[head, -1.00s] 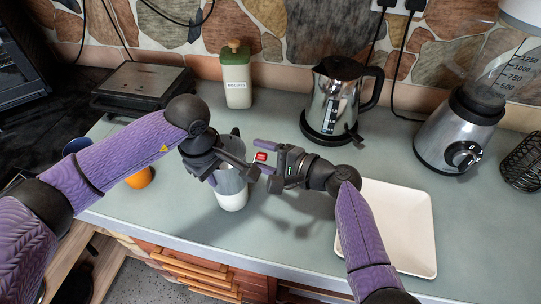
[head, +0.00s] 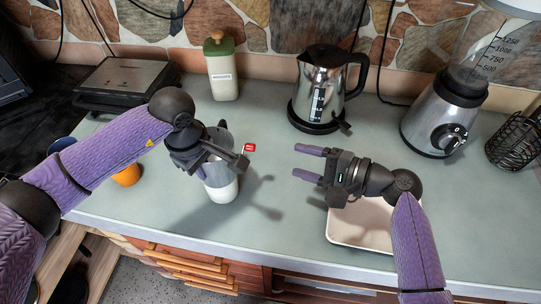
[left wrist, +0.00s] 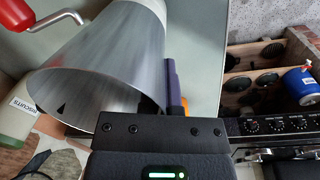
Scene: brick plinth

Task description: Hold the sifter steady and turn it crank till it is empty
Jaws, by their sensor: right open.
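The sifter (head: 215,172) is a grey metal cylinder above the counter at centre left. Its crank ends in a red knob (head: 249,148) on the right side. My left gripper (head: 218,158) is shut on the sifter's side, and part of the sifter is hidden behind it. In the left wrist view the sifter (left wrist: 105,60) fills the upper left, with the bent crank and red knob (left wrist: 14,12) at the corner. A white container (head: 222,193) shows directly below the sifter. My right gripper (head: 308,163) is open and empty, apart from the red knob and to its right. Any contents are not visible.
A white tray (head: 345,235) lies partly under my right arm. A kettle (head: 328,88), a green-topped canister (head: 222,70), a blender (head: 445,120) and a wire basket (head: 515,140) stand behind. An orange object (head: 127,175) is beside my left arm. The counter between the grippers is clear.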

